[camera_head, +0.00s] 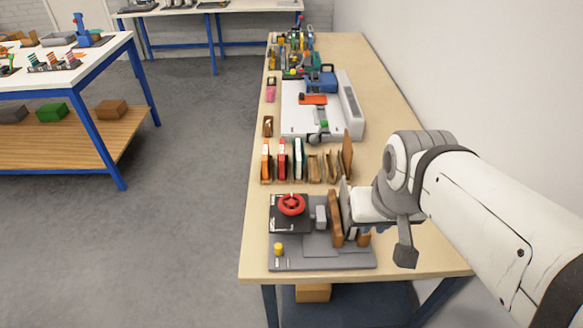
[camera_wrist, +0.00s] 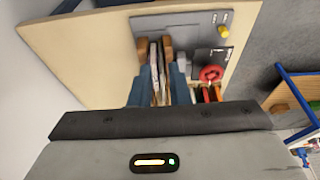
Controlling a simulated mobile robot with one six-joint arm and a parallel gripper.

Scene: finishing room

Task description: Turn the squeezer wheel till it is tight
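The red squeezer wheel (camera_head: 291,205) lies on a black plate at the back left of a grey squeezer base (camera_head: 300,264). The wheel also shows in the wrist view (camera_wrist: 211,74), to the right of my fingers. Brown wooden jaws (camera_head: 335,218) stand on the right part of the base, with a thin pale book-like piece (camera_head: 346,206) upright between them. My gripper (camera_wrist: 160,80) is at this piece, with one blue finger on each side of it, apart from the wheel. I cannot tell whether the fingers press on it. The wheel is not touched by my gripper.
A row of upright books (camera_head: 282,160) stands just behind the squeezer. A white and grey cutting machine (camera_head: 347,110) is farther back on the bench (camera_head: 395,100). A small yellow knob (camera_head: 279,248) is at the base's front left. Open floor (camera_head: 190,200) lies left of the bench.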

